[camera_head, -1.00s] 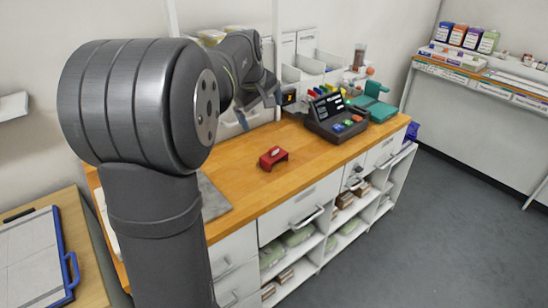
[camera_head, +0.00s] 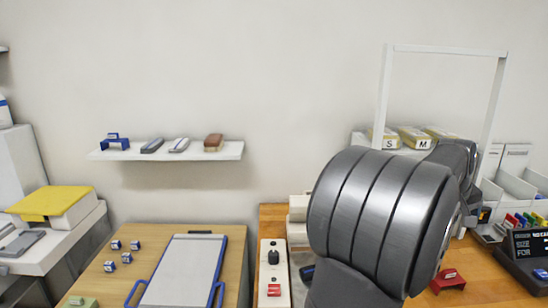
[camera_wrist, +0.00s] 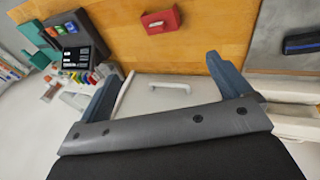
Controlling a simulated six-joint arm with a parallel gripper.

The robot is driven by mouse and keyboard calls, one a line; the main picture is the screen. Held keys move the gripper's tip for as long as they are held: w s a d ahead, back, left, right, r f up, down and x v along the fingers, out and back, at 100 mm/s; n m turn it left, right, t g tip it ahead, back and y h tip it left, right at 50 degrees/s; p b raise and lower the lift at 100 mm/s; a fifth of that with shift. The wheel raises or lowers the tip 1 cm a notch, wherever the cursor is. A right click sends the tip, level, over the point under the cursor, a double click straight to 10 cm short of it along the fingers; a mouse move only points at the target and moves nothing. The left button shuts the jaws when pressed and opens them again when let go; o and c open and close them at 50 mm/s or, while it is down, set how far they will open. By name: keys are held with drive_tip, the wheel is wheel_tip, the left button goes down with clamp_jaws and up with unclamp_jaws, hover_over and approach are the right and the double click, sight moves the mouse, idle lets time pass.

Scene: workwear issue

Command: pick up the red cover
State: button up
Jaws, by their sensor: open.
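The red cover (camera_head: 447,281) lies on the wooden bench top, just right of my arm in the head view, which hides part of the bench around it. It has a small pale label. In the wrist view the red cover (camera_wrist: 161,20) is near the top, beyond my fingertips. My gripper (camera_wrist: 161,72) is open and empty, its two blue-grey fingers spread wide. The cover appears between the finger lines but apart from them. In the head view my arm mostly hides the gripper.
A dark register-like device (camera_head: 528,250) stands right of the cover. A blue-framed board (camera_head: 187,270) lies on a separate table at left. A wall shelf (camera_head: 165,152) holds small items. A white frame (camera_head: 450,48) rises behind my arm. Bench wood around the cover is clear.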

drive_tip(key=c, duration=0.3)
drive_tip(key=m+g, duration=0.2)
drive_tip(key=m, duration=1.5)
approach(449, 270)
drive_tip(key=shift+h, duration=0.3)
drive_tip(key=x, duration=1.1)
drive_tip(key=shift+a+f, duration=0.1)
drive_tip(key=shift+a, duration=0.15)
drive_tip(key=c, duration=1)
